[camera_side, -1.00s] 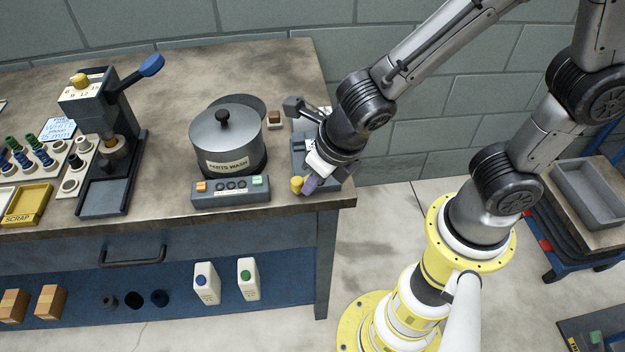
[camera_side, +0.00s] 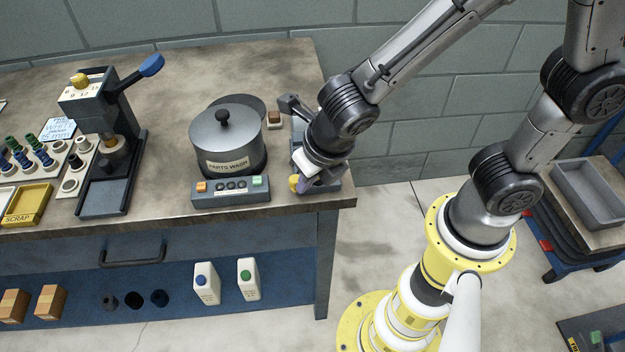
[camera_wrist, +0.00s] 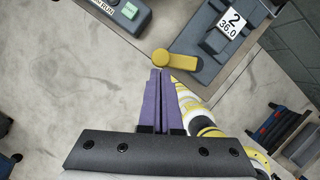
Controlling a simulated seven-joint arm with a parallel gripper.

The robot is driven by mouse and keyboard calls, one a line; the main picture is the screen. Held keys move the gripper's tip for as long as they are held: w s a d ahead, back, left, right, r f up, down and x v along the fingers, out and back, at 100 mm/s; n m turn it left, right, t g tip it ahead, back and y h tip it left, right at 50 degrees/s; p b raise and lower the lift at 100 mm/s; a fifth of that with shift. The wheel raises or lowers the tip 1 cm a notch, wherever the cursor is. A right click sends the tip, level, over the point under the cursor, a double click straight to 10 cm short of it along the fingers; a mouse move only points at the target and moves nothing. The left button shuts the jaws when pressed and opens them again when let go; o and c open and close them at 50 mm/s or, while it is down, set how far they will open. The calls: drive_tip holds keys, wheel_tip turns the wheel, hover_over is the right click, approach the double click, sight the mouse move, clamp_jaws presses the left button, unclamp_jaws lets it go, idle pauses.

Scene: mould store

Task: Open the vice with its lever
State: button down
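The vice (camera_side: 297,149) is a dark grey block at the right end of the bench, partly hidden by my wrist in the side view. In the wrist view the vice (camera_wrist: 208,70) carries a white label reading "2 36.0". Its lever (camera_wrist: 180,62) is yellow with a round knob; in the side view the yellow knob (camera_side: 293,183) shows at the vice's front. My gripper (camera_wrist: 161,70) has purple fingers close together with nothing seen between them. The fingertips are right at the lever's near edge beside the knob; I cannot tell whether they touch it. My gripper also shows in the side view (camera_side: 304,184).
A parts-wash pot (camera_side: 228,143) and its control box (camera_side: 230,191) stand close left of the vice. A press (camera_side: 100,120) with a blue handle is further left. The bench's front and right edges are near the vice. A small brown-topped block (camera_side: 274,119) lies behind.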

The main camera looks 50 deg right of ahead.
sight(292, 178)
drive_tip(key=w+m, duration=0.1)
drive_tip(key=m+h, duration=0.1)
drive_tip(key=m, duration=0.1)
drive_tip(key=shift+w+a, duration=0.15)
drive_tip(key=shift+w, duration=0.2)
drive_tip(key=w+m, duration=0.1)
drive_tip(key=m, duration=0.1)
drive_tip(key=shift+w+m+g+h, duration=0.15)
drive_tip(key=shift+m+g+h, duration=0.25)
drive_tip(key=m, duration=0.1)
drive_tip(key=w+m, duration=0.1)
drive_tip(key=shift+w+d+m+g+h, duration=0.1)
drive_tip(key=shift+d+m+g+h, duration=0.2)
drive_tip(key=shift+d+g, duration=0.1)
drive_tip(key=shift+w+d+m+g+h, duration=0.15)
drive_tip(key=shift+w+d+m+g, duration=0.15)
drive_tip(key=shift+m, duration=0.6)
drive_tip(key=shift+w+d+m+g+h, duration=0.2)
drive_tip(key=shift+w+m+g, duration=0.15)
drive_tip(key=shift+m, duration=0.55)
drive_tip(key=shift+w, duration=0.1)
